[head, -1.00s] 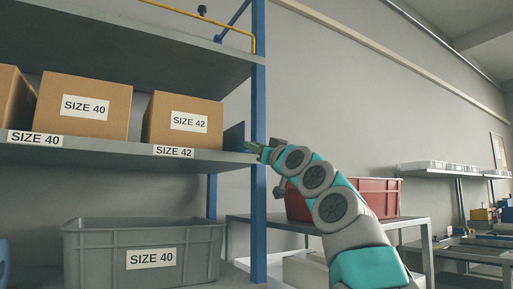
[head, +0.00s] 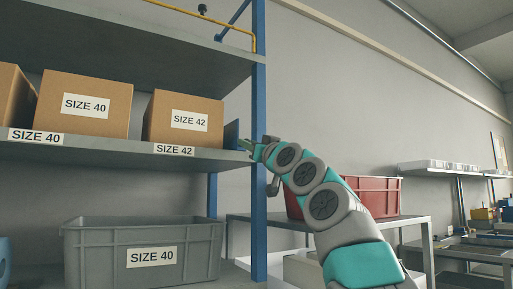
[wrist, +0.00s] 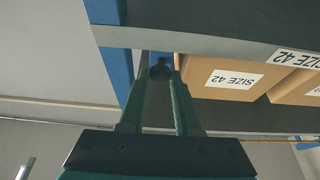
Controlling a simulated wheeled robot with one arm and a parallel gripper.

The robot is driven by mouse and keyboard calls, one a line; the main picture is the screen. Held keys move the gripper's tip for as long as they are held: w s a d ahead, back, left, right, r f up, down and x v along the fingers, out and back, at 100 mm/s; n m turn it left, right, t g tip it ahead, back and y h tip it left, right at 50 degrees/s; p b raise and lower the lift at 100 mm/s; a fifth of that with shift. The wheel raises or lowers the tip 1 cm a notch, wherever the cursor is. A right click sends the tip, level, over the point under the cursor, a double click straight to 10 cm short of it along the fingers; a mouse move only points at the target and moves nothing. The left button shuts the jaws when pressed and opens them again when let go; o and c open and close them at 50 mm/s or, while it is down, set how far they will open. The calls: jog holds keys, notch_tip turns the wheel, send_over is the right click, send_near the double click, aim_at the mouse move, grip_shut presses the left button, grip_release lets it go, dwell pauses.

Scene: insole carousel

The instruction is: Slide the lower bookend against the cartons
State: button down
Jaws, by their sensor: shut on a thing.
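The lower bookend is a blue plate (head: 231,134) standing on the middle shelf (head: 80,150), just right of the SIZE 42 carton (head: 183,121). In the head view the carton's right edge overlaps it, so I cannot tell whether they touch. My gripper (head: 246,143) reaches in from the right past the blue post. The SIZE 42 carton (wrist: 215,78) lies close beside one finger there. The SIZE 40 carton (head: 84,104) stands further left.
The blue rack post (head: 259,200) stands beside my arm. A grey SIZE 40 bin (head: 145,235) is below the shelf. A red crate (head: 385,190) sits on a side table behind my arm. An upper shelf (head: 150,50) is overhead.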

send_near(195, 138)
notch_tip(195, 138, up, 2)
jog(key=a, duration=0.3)
jog(key=shift+w+d+r, duration=0.15)
jog(key=shift+w, duration=0.05)
jog(key=c, duration=0.6)
grip_release()
jog(key=b+v, duration=0.6)
jog(key=v, duration=0.1)
jog(key=shift+s+d+f, duration=0.2)
jog(key=shift+s, duration=0.1)
